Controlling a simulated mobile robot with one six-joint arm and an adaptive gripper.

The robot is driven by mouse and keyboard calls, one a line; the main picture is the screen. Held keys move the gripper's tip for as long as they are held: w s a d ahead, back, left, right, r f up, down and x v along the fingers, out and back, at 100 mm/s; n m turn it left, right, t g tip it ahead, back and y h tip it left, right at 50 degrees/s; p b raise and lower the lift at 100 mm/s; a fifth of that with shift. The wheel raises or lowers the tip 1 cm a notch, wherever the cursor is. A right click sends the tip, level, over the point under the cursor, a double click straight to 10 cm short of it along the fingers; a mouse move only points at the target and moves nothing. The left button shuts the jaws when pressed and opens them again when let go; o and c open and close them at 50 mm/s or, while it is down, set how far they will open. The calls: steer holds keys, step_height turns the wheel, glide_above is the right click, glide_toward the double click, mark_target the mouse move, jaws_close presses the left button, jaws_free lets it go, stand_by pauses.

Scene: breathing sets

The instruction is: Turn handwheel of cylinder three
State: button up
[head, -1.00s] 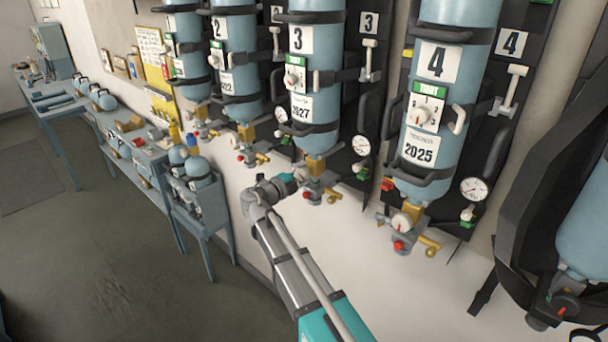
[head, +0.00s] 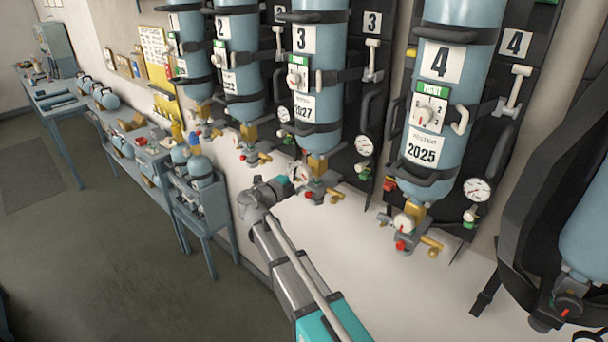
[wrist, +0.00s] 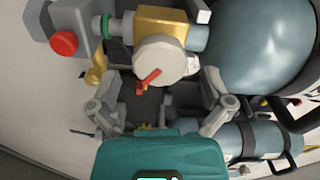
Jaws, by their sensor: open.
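Cylinder three (head: 318,75) is a light blue upright bottle strapped to the wall, marked 3 and 2027. Its brass valve (head: 317,168) is at the bottom. The pale round handwheel (head: 299,174) sits on that valve, partly hidden by my gripper in the head view. In the wrist view the handwheel (wrist: 160,62) faces the camera and has a red pointer (wrist: 148,80). My gripper (wrist: 160,104) is open, with one finger at each side just below the handwheel. No finger visibly grips it.
Cylinder four (head: 440,90) and its valve stand to the right. Cylinder two (head: 238,75) stands to the left. A pressure gauge (head: 364,146) hangs right of cylinder three. A low bench with small bottles (head: 198,165) is at left. The floor at left is clear.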

steer(key=v, duration=1)
steer(key=shift+s, duration=0.15)
steer(key=shift+r, duration=0.1)
steer(key=m, duration=1)
steer(key=s+m, duration=0.1)
steer(key=m, duration=0.8)
steer(key=a+m, duration=0.1)
steer(key=m, duration=0.9)
steer(key=shift+s+m+y, duration=0.25)
steer(key=shift+m+y, duration=0.05)
steer(key=shift+w, duration=0.1)
steer(key=x, duration=1.3)
steer(key=shift+w+d+r, duration=0.15)
steer(key=shift+w+d, duration=0.05)
steer(key=shift+w, duration=0.1)
